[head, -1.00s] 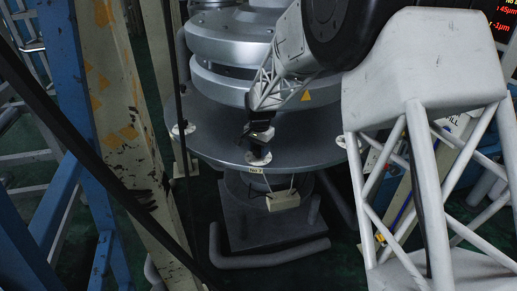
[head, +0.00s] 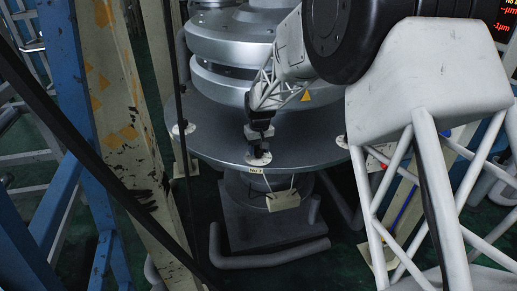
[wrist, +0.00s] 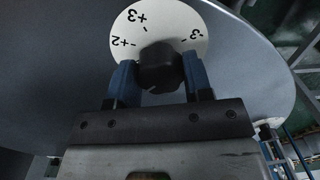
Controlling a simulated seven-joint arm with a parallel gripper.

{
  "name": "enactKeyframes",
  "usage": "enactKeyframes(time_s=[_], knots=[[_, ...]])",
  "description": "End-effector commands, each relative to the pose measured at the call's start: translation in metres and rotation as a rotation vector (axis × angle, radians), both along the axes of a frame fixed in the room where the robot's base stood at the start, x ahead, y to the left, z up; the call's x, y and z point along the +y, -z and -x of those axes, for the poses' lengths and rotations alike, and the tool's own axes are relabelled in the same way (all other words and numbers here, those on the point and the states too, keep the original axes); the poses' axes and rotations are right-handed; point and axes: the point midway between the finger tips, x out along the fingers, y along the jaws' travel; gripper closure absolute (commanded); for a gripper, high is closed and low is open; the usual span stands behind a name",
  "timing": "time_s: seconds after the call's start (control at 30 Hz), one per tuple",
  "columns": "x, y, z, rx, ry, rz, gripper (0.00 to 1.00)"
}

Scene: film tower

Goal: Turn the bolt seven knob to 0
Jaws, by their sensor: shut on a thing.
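The bolt seven knob (wrist: 160,66) is dark and round, and sits on a white dial (wrist: 172,22) that shows +2, +3 and -3. A small pale mark shows near the knob's lower edge. The 0 is not visible. My gripper (wrist: 160,82) has its two blue fingers against opposite sides of the knob, shut on it. In the head view, my gripper (head: 259,137) comes down from above onto the knob (head: 259,153) at the front rim of the grey round plate (head: 305,155). A small tag (head: 256,171) below it is too small to read surely.
Other white dials sit along the plate rim at left (head: 183,129) and right (head: 343,142). A worn, cream-coloured beam (head: 130,130) and a blue frame (head: 75,100) stand at left. Stacked silver discs (head: 215,85) rise behind my gripper. A red readout (head: 503,25) shows at top right.

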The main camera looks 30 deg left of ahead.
Motion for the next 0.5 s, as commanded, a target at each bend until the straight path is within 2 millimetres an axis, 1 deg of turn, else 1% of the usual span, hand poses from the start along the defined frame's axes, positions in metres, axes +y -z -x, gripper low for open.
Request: enactKeyframes(time_s=[0.3, 0.5], knots=[[0.0011, -0.0019, -0.0007, -0.003, -0.279, -0.002, 0.77], [0.0015, -0.0021, -0.0008, -0.004, -0.404, -0.002, 0.77]])
